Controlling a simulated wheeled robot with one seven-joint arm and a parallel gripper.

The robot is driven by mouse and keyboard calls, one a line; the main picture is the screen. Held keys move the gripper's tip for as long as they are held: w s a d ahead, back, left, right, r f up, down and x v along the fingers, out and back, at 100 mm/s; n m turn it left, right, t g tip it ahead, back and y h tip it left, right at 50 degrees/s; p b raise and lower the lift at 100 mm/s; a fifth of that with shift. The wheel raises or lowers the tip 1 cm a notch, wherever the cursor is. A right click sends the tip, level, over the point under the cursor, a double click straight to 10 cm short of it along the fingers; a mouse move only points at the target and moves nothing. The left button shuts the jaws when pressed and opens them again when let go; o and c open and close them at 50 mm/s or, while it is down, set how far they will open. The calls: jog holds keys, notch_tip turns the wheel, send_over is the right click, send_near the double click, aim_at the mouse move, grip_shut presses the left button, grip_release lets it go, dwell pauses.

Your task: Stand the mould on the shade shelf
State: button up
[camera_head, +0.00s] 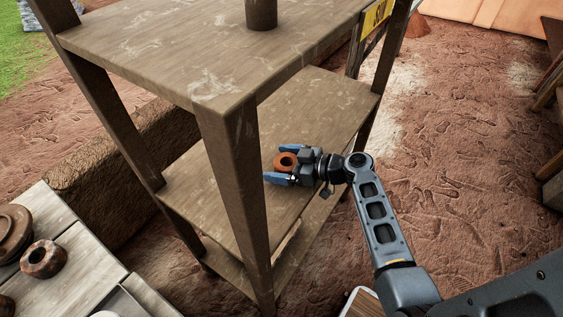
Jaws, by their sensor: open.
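A small terracotta-coloured round piece with a dark hole in its top, which looks like the mould (287,161), is on or just above the middle board of the wooden shade shelf (245,130). It appears upright. My gripper (281,164) reaches in from the right with its blue fingers open, one on each side of the mould. The mould's right side is partly hidden by the gripper, and I cannot tell whether either finger touches it.
A shelf post (235,200) stands just left of my gripper. The top board (190,60) bears a dark cylinder (261,13). A pale plank table (75,265) with brown pots (44,259) is at lower left. A yellow sign (376,16) hangs at the shelf's right. The middle board has free room behind the mould.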

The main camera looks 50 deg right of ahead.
jog(key=shift+r+p, duration=0.25)
jog(key=shift+p, duration=0.05)
jog(key=b+v, duration=0.1)
jog(key=v, duration=1.1)
jog(key=shift+f+b, duration=0.15)
jog(key=shift+b, duration=0.25)
